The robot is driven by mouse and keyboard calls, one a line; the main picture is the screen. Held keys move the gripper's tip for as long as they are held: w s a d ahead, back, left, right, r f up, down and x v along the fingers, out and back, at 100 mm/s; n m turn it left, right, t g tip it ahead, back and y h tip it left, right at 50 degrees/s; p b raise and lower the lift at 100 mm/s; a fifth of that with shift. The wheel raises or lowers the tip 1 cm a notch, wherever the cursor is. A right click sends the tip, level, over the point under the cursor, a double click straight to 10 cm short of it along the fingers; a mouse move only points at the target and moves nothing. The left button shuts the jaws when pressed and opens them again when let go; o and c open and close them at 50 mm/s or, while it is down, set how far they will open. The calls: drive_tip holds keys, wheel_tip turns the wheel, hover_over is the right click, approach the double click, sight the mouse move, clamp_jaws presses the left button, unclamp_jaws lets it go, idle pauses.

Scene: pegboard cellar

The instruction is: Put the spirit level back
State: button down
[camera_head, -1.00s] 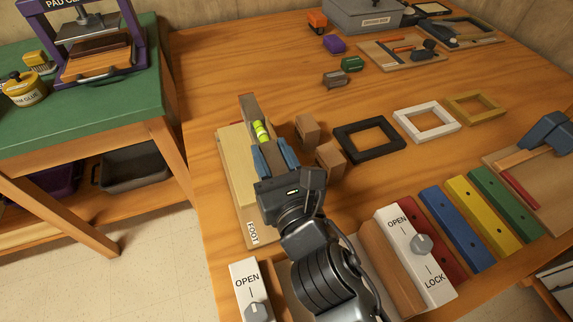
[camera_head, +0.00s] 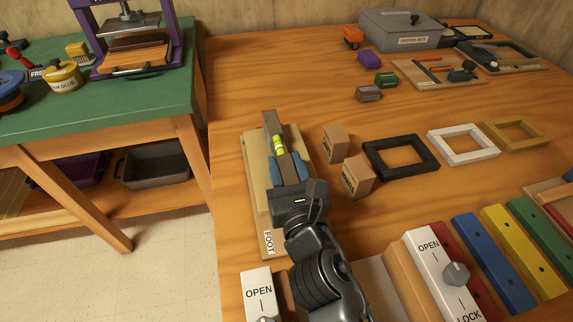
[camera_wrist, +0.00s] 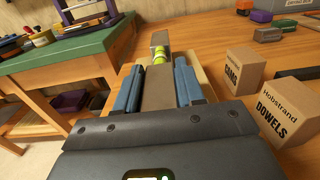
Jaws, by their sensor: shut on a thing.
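The spirit level (camera_head: 271,123) is a grey-brown bar with a bright green vial. My gripper (camera_head: 288,168) is shut on it, with blue fingers on both sides of the bar. The level's far end points away from me and also shows in the wrist view (camera_wrist: 159,39). It lies over a pale wooden board (camera_head: 258,180) marked "FOOT" at its near end. Whether the level touches the board or hovers just above it, I cannot tell. My gripper hides the level's near part.
Black (camera_head: 400,178), white (camera_head: 463,165) and tan frames (camera_head: 517,148) lie further right. A white OPEN/LOCK panel (camera_head: 440,270) is at front right. The workbench's left edge is close to the board.

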drive_tip(key=c, duration=0.7)
unclamp_jaws()
drive_tip(key=shift+f+b, duration=0.25)
drive_tip(key=shift+b, duration=0.15)
